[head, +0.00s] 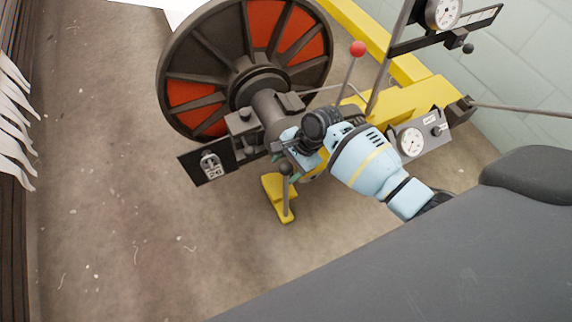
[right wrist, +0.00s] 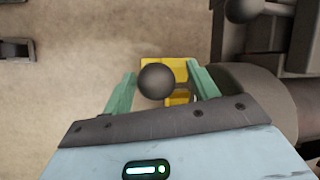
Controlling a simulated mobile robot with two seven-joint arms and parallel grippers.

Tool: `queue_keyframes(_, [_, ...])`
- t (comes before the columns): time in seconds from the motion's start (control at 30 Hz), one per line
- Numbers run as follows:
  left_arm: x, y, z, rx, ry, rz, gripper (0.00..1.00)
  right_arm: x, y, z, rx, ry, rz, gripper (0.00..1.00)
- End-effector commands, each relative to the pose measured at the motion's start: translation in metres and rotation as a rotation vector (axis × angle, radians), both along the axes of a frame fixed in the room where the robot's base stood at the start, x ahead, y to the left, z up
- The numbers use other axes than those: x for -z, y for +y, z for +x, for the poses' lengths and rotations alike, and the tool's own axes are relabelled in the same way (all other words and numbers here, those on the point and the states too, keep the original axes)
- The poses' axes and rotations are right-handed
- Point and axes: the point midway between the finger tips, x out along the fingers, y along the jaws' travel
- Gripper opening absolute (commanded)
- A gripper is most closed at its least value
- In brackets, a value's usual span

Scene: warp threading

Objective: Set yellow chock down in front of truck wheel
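The yellow chock (head: 277,190) is a yellow block with an upright grey post topped by a dark ball knob (head: 286,169). It appears to stand on the floor below the hub of the large dark spoked wheel (head: 207,62) with orange panels. My right gripper (head: 283,155) is just above and behind the knob. In the right wrist view, its green fingers (right wrist: 162,80) are apart on either side of the knob (right wrist: 156,81), with a visible gap at the right finger. The yellow chock (right wrist: 165,62) shows beneath. Contact with the knob is unclear. My left gripper is not visible.
A dark plate with a socket (head: 208,165) juts out left of the chock. A yellow frame (head: 430,97) with gauges and a red-knobbed lever (head: 357,49) stands behind my right arm. Bare concrete floor (head: 130,230) lies open to the left and front.

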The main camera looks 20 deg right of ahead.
Motion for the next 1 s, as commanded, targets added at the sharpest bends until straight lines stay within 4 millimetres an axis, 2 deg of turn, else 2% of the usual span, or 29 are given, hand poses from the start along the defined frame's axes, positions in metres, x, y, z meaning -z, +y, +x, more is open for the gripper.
queue_keyframes(0.23, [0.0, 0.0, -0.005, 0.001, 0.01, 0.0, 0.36, -0.001, 0.0, 0.0, -0.001, 0.0, 0.0, 0.59])
queue_keyframes(0.37, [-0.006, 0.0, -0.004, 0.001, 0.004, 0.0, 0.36, -0.012, -0.004, -0.001, 0.001, -0.001, -0.001, 0.59])
queue_keyframes(0.7, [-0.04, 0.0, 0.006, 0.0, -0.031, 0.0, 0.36, -0.072, -0.03, -0.007, 0.0, -0.005, 0.0, 0.59])
queue_keyframes(1.0, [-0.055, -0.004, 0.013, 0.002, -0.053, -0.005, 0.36, -0.106, -0.046, -0.012, -0.001, 0.0, 0.0, 0.59])
